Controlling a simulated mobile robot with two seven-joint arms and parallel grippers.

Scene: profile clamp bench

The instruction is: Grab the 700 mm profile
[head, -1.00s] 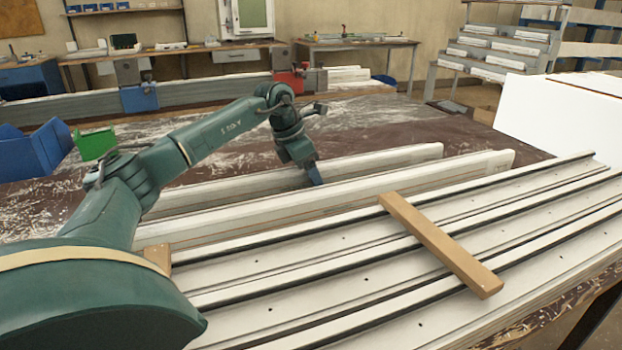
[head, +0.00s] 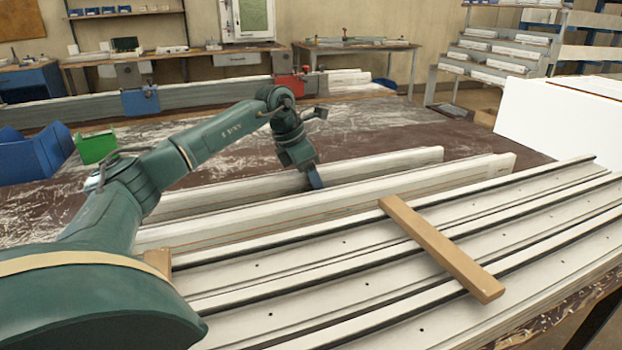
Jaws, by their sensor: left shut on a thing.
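Two long white profiles lie side by side on the brown bench. The rear, shorter profile (head: 385,164) ends near the middle of the picture. The front, longer profile (head: 420,182) lies closer to me. No length marking is legible on either. My left gripper (head: 316,180) points down at the rear profile and is shut on it. The far finger is hidden. My left arm covers the left ends of both profiles. My right gripper is not in view.
A stack of white profiles with black strips (head: 360,265) fills the foreground, with a wooden batten (head: 440,248) across it. Blue (head: 30,155) and green (head: 95,146) bins stand at left. Blue (head: 140,102) and red (head: 290,85) clamps stand behind. A white box (head: 560,118) is at right.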

